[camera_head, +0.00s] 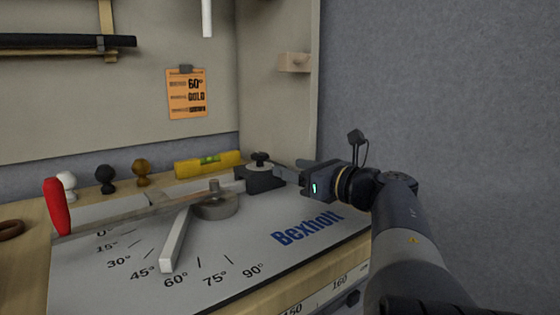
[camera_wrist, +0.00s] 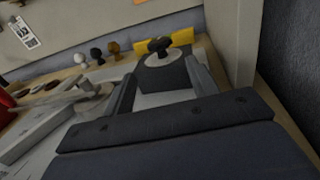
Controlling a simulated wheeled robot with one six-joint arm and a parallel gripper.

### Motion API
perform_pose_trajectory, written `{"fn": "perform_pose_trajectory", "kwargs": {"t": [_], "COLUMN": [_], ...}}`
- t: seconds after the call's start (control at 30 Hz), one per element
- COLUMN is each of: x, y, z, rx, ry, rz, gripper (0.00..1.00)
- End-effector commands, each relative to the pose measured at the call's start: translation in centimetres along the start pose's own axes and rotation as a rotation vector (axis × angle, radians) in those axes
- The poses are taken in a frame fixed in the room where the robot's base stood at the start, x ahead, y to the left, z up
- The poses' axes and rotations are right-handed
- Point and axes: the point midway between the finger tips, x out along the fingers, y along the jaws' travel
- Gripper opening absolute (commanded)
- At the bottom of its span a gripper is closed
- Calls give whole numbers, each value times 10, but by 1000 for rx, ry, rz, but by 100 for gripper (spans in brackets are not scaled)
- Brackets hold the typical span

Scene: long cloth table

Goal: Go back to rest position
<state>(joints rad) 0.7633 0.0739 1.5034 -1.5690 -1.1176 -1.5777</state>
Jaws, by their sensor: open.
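My gripper (camera_head: 287,170) reaches in from the right over the grey angle plate (camera_head: 235,268). Its fingers point left at a dark block with a black knob (camera_head: 262,178). In the wrist view the two fingers of my gripper (camera_wrist: 160,76) are spread, one on each side of the block (camera_wrist: 165,76). I cannot tell whether they touch it. A white angle arm (camera_head: 174,240) points between the 45° and 60° marks. A long bar with a red handle (camera_head: 57,206) lies across the plate from the left.
A yellow level (camera_head: 208,164) and white, black and brown knobs (camera_head: 105,178) stand along the back. An orange card (camera_head: 187,94) hangs on the back panel. A side panel (camera_head: 280,100) rises behind my gripper. The grey wall at right is bare.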

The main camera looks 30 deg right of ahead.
Motion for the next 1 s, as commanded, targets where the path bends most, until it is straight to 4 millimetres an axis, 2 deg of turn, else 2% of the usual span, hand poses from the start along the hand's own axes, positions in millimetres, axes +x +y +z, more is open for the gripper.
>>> {"fn": "perform_pose_trajectory", "kwargs": {"t": [0.2, 0.6, 0.77, 1.0], "x": [-15, -13, 1, 43], "y": [0, 0, 1, 1], "z": [0, -1, -2, -3], "rx": [1, 1, 0, 1], "ry": [0, 0, 0, 0], "rz": [-1, 1, 4, 5], "gripper": [56, 56, 56, 56]}}
